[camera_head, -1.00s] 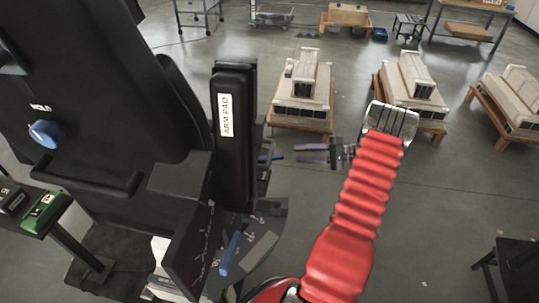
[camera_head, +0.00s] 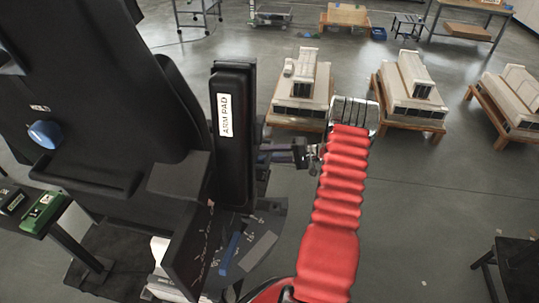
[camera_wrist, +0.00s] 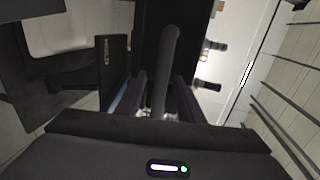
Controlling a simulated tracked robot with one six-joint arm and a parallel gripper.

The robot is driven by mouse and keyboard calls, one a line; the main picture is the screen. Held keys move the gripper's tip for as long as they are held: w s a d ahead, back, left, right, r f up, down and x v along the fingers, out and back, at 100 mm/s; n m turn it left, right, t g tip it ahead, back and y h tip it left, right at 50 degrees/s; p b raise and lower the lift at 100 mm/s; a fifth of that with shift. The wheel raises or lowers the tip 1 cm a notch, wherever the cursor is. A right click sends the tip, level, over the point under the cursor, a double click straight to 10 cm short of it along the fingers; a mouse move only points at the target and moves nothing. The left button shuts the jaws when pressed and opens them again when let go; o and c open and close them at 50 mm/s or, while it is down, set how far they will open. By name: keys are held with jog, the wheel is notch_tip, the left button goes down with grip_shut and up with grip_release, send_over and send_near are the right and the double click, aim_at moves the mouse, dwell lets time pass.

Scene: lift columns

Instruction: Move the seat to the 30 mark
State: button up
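The seat (camera_head: 90,100) is a large black padded unit at the left of the head view, with a blue knob (camera_head: 45,134) on it. A black pad labelled ARM PAD (camera_head: 236,140) stands upright at its right. White marks show on a dark plate (camera_head: 255,225) below it, beside a blue lever (camera_head: 230,252); the figures are too small to read. My gripper (camera_head: 268,148) reaches left to behind the arm pad, which partly hides its fingertips. In the wrist view my gripper (camera_wrist: 160,105) has its fingers apart, with a dark rounded bar (camera_wrist: 168,65) between them.
Beige models on wooden pallets (camera_head: 303,90) stand on the floor behind my arm. A dark side table (camera_head: 35,215) with a green item is at the lower left. A dark stand (camera_head: 515,262) is at the lower right.

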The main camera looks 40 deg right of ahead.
jog(key=shift+c, duration=0.6)
grip_shut()
jog(key=shift+f, duration=0.1)
